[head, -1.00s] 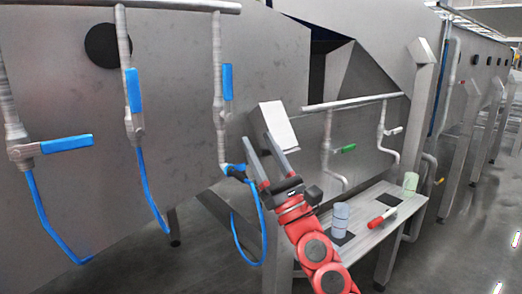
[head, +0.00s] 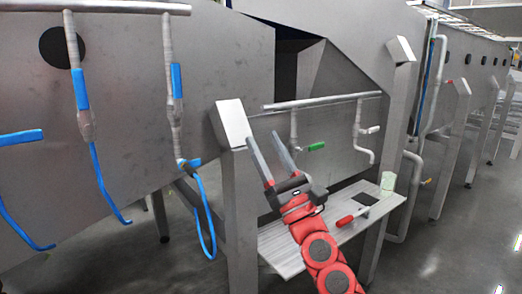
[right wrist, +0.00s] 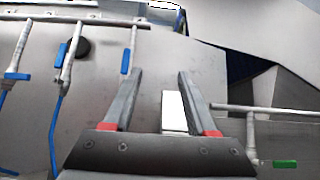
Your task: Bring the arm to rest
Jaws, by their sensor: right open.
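My right gripper (head: 272,160) is raised in front of the machine, its two grey fingers apart with nothing between them. In the head view its red arm comes up from the bottom, in front of the small metal shelf. The right wrist view also shows the open right gripper (right wrist: 157,88), pointing at the machine wall and a white-faced box. My left gripper is not in view.
A white-faced box (head: 231,112) on a post stands just left of the gripper. The shelf (head: 280,252) holds a red-handled tool (head: 352,216) and a pale green cup (head: 387,183). Pipes with blue-handled valves (head: 177,81) and blue hoses (head: 204,217) are at left. Floor is open at right.

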